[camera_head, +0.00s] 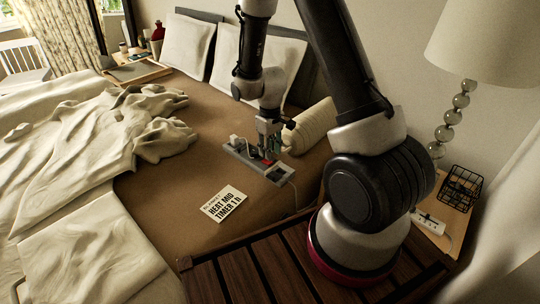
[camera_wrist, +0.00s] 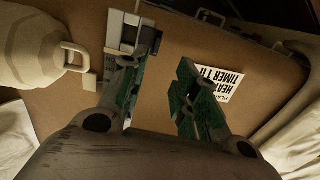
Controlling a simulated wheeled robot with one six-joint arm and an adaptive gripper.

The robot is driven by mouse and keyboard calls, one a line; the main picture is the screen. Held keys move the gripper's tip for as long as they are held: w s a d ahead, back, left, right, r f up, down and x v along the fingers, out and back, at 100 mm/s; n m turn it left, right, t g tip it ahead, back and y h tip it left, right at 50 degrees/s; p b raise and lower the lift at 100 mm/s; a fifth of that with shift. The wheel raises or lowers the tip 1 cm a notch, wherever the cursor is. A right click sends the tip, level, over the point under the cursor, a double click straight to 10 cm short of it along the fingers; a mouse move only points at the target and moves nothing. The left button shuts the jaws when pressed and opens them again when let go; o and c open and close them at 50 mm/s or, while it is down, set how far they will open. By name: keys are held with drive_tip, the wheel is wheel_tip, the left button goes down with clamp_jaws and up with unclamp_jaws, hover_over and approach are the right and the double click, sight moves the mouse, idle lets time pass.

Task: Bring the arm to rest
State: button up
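My gripper (camera_head: 268,152) is low over the brown bed surface (camera_head: 190,200), by a long grey device with a white end (camera_head: 272,175). A small red patch shows on the device just under the fingers. In the wrist view my gripper (camera_wrist: 160,78) has its two green-padded fingers apart, with only brown surface showing between them. The grey device (camera_wrist: 122,32) lies beside and partly behind the left finger. I cannot tell whether that finger touches it.
A cream bolster-like object (camera_head: 312,126) lies right behind the gripper. Rumpled covers (camera_head: 130,125) fill the left of the bed, with pillows (camera_head: 188,45) at the back. A lamp (camera_head: 462,100) and wire basket (camera_head: 459,188) stand at right. Brown surface around the card is clear.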

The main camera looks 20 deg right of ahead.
idle(0.4)
drive_tip(key=s+m+g, duration=0.1)
drive_tip(key=s+g, duration=0.1)
drive_tip(key=s, duration=0.3)
drive_tip(key=s+d+r+m+t, duration=0.1)
drive_tip(key=s+r+t, duration=0.1)
drive_tip(key=s+r, duration=0.4)
drive_tip(key=s+d+r+m+t, duration=0.1)
drive_tip(key=s+r, duration=0.5)
drive_tip(key=r, duration=1)
drive_tip(key=s+d+r+m+t, duration=0.1)
drive_tip(key=s+d+r+t, duration=0.1)
drive_tip(key=s+r, duration=0.4)
wheel_tip(320, 180, up, 5)
drive_tip(key=shift+d+f+t, duration=0.1)
drive_tip(key=shift+d+t, duration=0.3)
drive_tip(key=shift+t, duration=0.3)
